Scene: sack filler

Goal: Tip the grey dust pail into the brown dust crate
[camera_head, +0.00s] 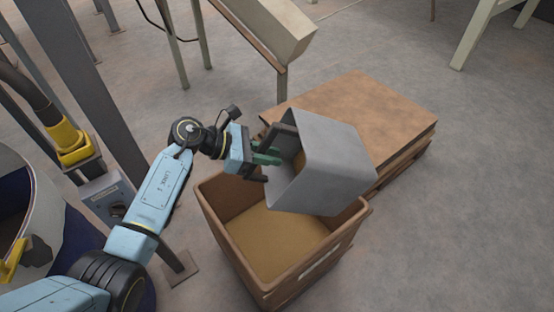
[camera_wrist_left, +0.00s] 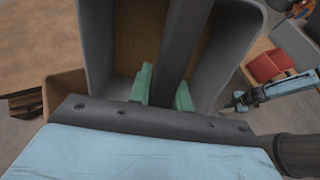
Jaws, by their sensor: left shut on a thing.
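The grey dust pail (camera_head: 325,172) is tilted on its side above the brown dust crate (camera_head: 283,277), its open mouth facing left toward my arm. Tan dust shows inside the pail in the left wrist view (camera_wrist_left: 218,62). My left gripper (camera_head: 268,155) is shut on the pail's dark bar handle, with green fingers on both sides of it (camera_wrist_left: 162,92). The crate stands open on the floor and a flat layer of tan dust (camera_head: 272,238) covers its inside. The pail hides the crate's back right corner.
A wooden pallet with a brown flat top (camera_head: 365,115) lies behind and right of the crate. A grey post (camera_head: 105,95) stands left of my arm, with a control box (camera_head: 108,200) on it. A beige chute (camera_head: 270,30) is at the back. Floor at right is clear.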

